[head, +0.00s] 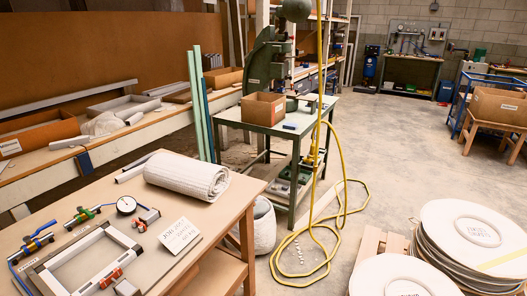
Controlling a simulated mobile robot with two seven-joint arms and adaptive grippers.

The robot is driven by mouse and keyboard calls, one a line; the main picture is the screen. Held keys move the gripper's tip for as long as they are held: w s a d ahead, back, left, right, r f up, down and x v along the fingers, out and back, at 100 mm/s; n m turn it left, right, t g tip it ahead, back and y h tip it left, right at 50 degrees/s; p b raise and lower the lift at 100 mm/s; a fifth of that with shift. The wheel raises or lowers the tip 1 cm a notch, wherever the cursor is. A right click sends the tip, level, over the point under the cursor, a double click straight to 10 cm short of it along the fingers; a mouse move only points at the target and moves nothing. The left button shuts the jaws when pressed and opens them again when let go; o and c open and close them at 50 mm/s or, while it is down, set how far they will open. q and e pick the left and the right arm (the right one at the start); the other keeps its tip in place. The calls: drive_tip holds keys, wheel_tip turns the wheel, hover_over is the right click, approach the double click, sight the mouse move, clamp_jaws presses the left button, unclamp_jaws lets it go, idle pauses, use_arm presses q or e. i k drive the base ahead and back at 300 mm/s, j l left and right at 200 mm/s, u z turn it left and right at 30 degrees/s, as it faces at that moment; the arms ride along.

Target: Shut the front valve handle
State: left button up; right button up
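Several small valves and fittings lie on the wooden table at the lower left. A valve with a green part (82,214) is at the back left, and a blue-handled fitting (32,243) is left of it. A red-and-metal fitting (110,278) sits at the front edge of a grey square frame (52,283). Another fitting with a red part (141,224) lies right of a round pressure gauge (126,205). I cannot tell which is the front valve or whether any handle is open or shut. Neither of my grippers is in view.
The wooden table (225,200) also holds a rolled grey mat (187,176) and a written card (180,235). A green press stand (262,126) bears a cardboard box (263,108). A yellow hose (300,274) lies on the floor.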

sight(27, 239)
drive_tip(key=j+u, duration=0.1)
drive_tip(key=u, duration=1.5)
drive_tip(key=l, duration=0.25)
drive_tip(key=k+l, duration=0.15)
